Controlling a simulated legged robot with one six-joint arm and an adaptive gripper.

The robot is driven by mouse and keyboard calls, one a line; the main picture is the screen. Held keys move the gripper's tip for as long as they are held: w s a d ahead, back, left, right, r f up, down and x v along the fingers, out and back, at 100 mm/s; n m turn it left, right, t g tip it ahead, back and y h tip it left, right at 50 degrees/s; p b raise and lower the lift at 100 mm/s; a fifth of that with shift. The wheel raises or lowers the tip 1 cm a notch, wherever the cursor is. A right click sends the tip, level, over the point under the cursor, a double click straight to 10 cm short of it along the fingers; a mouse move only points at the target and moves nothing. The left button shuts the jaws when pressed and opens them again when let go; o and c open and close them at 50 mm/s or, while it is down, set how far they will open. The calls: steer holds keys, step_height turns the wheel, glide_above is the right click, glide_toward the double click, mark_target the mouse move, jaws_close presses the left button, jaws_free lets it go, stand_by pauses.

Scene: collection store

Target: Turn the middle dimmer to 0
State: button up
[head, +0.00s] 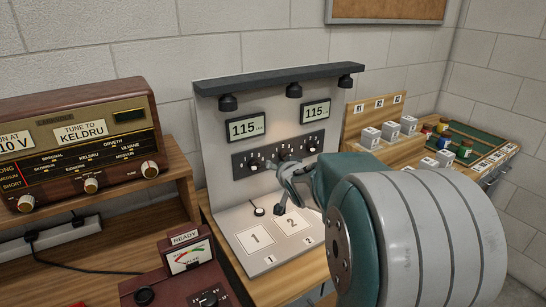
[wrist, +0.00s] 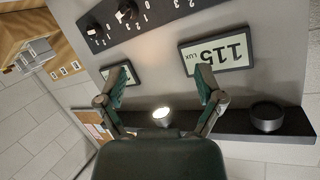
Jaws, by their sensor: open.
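The dimmer strip (head: 268,157) is a dark plate with three knobs on the grey upright panel. The middle dimmer (head: 284,155) is at its centre, just above my gripper (head: 284,187). In the wrist view, turned upside down, what looks like the middle dimmer (wrist: 127,12) is at the top edge with a white pointer, and the right dimmer (wrist: 95,30) is beside it. The pointer's exact mark is too small to read. My gripper (wrist: 160,88) is open, its fingers apart and empty, not visibly touching a knob.
Two displays read 115, the left one (head: 246,126) and the right one (head: 315,112). Lamps hang from the dark top bar (head: 280,77); the middle lamp (wrist: 162,116) glows. A brown radio (head: 80,145) and a meter box (head: 185,270) stand left; white blocks (head: 390,130) stand right.

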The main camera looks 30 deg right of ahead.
steer(key=w+d+f+m+t+y, duration=0.25)
steer(key=w+d+f+t, duration=0.25)
steer(key=d+f, duration=0.5)
steer(key=shift+n, duration=0.25)
steer(key=w, duration=0.3)
steer(key=w+d, duration=0.1)
steer(key=w, duration=0.3)
steer(key=w+r, duration=0.1)
steer(key=w, duration=0.2)
steer(key=shift+w+d+r, duration=0.1)
steer(key=shift+w+d, duration=0.1)
steer(key=shift+w, duration=0.05)
steer(key=c, duration=1.1)
